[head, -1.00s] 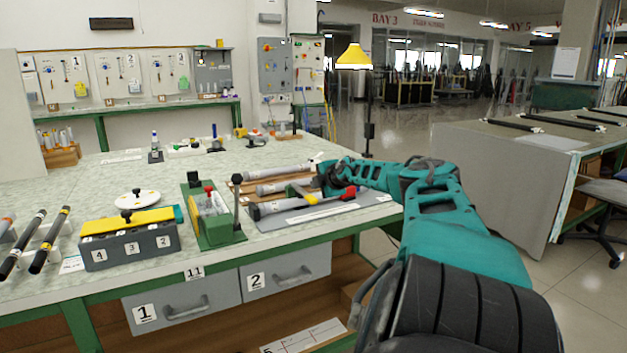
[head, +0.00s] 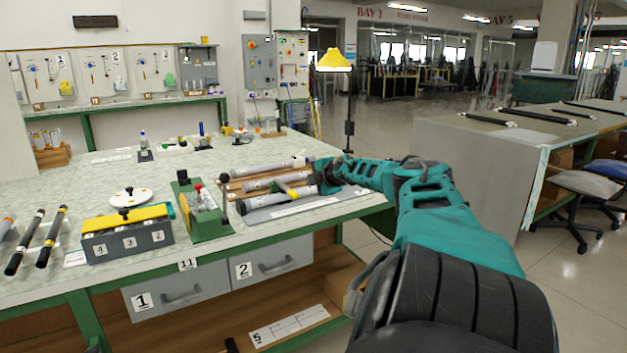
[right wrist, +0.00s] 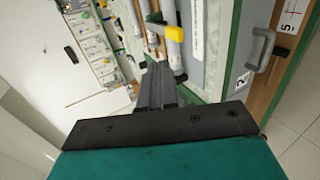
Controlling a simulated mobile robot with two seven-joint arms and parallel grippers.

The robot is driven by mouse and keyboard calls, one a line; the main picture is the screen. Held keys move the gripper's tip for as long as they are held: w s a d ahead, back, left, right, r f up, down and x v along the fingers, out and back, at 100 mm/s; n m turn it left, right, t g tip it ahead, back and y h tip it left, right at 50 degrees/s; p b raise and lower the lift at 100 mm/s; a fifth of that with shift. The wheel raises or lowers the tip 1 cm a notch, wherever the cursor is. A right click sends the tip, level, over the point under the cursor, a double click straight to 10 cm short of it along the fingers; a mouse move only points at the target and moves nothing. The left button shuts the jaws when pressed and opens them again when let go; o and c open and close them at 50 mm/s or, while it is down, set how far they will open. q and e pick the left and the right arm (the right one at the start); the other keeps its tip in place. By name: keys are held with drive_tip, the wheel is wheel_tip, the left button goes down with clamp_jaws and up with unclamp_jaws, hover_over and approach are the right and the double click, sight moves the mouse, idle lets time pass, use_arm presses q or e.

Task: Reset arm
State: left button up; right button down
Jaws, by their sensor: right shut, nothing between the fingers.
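My right arm reaches in from the lower right of the head view. Its gripper (head: 328,175) is over the right end of the grey rods on the bench. In the right wrist view the dark fingers (right wrist: 155,85) are together with nothing between them. A grey rod (head: 270,200) lies on a grey mat (head: 345,201), and more grey rods (head: 262,172) lie on a brown board behind it. A yellow-handled piece (head: 296,191) lies across the front rods; it also shows in the right wrist view (right wrist: 180,33). My left gripper is not in view.
The bench (head: 50,180) holds a green fixture with a lever (head: 206,225), a numbered grey and yellow box (head: 128,243) and black rods (head: 52,235). Drawers (head: 275,264) are below. A yellow lamp (head: 333,61) stands behind. Open floor lies right of the bench.

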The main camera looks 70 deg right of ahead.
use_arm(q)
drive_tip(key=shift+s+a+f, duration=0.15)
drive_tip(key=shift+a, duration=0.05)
use_arm(e)
drive_tip(key=shift+s+a, duration=0.15)
drive_tip(key=shift+s, duration=0.05)
idle(0.4)
